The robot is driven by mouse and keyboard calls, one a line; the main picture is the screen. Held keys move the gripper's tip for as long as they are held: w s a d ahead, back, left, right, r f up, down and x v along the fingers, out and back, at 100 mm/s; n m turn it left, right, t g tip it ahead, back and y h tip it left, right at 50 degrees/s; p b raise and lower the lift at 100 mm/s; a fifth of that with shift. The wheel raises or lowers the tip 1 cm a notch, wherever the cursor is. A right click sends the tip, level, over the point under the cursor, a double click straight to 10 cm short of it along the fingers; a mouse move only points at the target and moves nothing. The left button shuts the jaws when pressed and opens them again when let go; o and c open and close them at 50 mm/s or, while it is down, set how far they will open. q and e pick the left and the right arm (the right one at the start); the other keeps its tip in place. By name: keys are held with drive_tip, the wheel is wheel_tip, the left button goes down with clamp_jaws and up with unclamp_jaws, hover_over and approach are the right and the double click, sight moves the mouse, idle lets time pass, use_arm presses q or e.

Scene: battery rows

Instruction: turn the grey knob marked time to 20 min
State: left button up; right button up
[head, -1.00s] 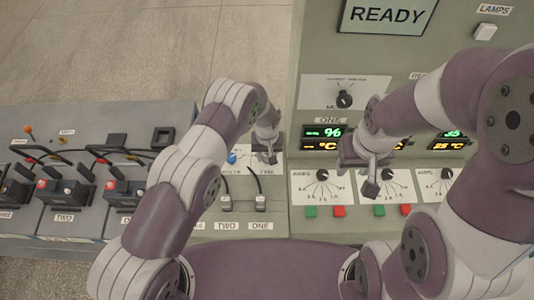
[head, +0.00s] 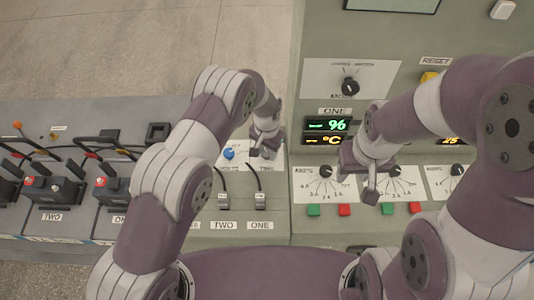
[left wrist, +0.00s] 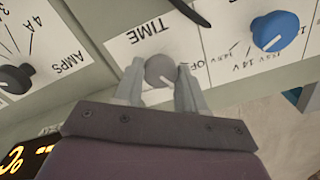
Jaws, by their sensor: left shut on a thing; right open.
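The grey knob (left wrist: 160,71) shows in the left wrist view, on a white plate (left wrist: 120,50) marked TIME. In the head view my left gripper (head: 266,145) is at the panel and hides the knob. The scale marks around the knob are mostly hidden, so I cannot read its setting. My right gripper (head: 370,188) is open and empty in front of the AMPS dials.
A blue knob (left wrist: 275,31) with volt marks sits beside the time plate; it also shows in the head view (head: 229,154). A black AMPS knob (left wrist: 14,78) is on the other side. Two cable plugs (head: 242,201) stand below. Green and red buttons (head: 344,210) line the panel.

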use_arm(q)
drive_tip(key=m+b, duration=0.2)
drive_tip(key=m, duration=0.1)
drive_tip(key=shift+f, duration=0.15)
drive_tip(key=m+b, duration=0.2)
drive_tip(key=m, duration=0.1)
drive_tip(key=shift+m, duration=0.3)
drive_tip(key=m+b, duration=0.1)
drive_tip(key=m, duration=0.2)
drive_tip(key=shift+r+m+b, duration=0.2)
drive_tip(key=shift+m+b, duration=0.5)
drive_tip(key=shift+m, duration=1)
drive_tip(key=shift+w, duration=0.1)
drive_tip(key=o, duration=1.1)
drive_tip(key=shift+c, duration=0.2)
drive_tip(key=shift+r, duration=0.1)
